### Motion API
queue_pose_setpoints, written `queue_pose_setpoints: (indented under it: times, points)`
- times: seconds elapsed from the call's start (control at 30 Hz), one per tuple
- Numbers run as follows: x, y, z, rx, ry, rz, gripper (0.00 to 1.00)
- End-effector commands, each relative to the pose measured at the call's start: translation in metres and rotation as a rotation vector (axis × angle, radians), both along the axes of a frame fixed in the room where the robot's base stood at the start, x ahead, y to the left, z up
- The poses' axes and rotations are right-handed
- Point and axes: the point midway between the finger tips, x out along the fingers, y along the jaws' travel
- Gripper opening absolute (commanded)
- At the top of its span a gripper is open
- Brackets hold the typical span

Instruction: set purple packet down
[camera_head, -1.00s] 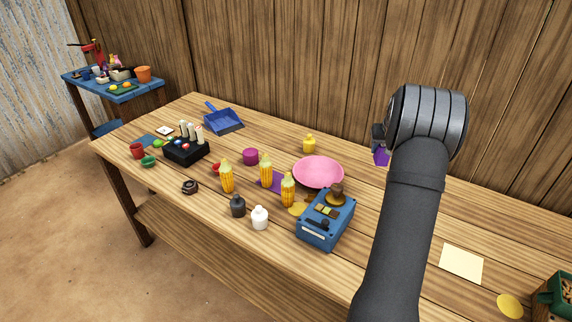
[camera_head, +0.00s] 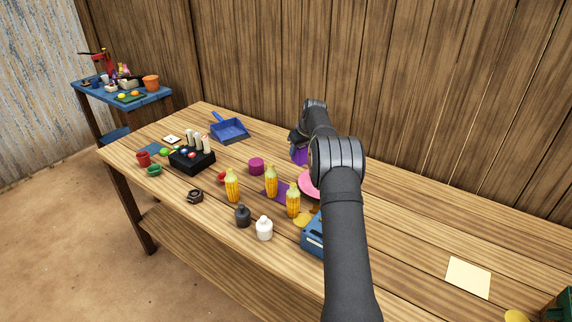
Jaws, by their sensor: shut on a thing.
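The purple packet (camera_head: 299,156) hangs in my gripper (camera_head: 297,141), toward the back of the table and beyond the pink plate (camera_head: 308,184). My gripper is shut on the packet; my arm links hide part of both. The packet looks to be above the tabletop, but its exact height is hard to tell. A flat purple square (camera_head: 283,191) lies on the table among several yellow corn cobs (camera_head: 271,182). My arm covers much of the pink plate and of the blue scale (camera_head: 312,236).
A magenta cylinder (camera_head: 256,166), blue dustpan (camera_head: 230,129), black rack (camera_head: 192,160), dark bottle (camera_head: 242,216) and white bottle (camera_head: 264,229) stand left of my arm. A pale sheet (camera_head: 468,277) lies at right. The tabletop (camera_head: 410,215) between my arm and that sheet is bare.

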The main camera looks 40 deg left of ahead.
Motion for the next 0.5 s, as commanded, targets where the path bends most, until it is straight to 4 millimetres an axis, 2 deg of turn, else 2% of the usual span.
queue_pose_setpoints:
  times: [0.03,0.2,0.33,0.5]
  points:
    - [-0.003,0.012,-0.009,-0.001,0.001,0.002,0.15]
    - [-0.006,0.040,-0.025,0.000,0.000,0.001,0.15]
    - [-0.008,0.051,-0.031,0.001,-0.001,-0.001,0.15]
    - [-0.009,0.054,-0.037,-0.001,0.000,-0.002,0.15]
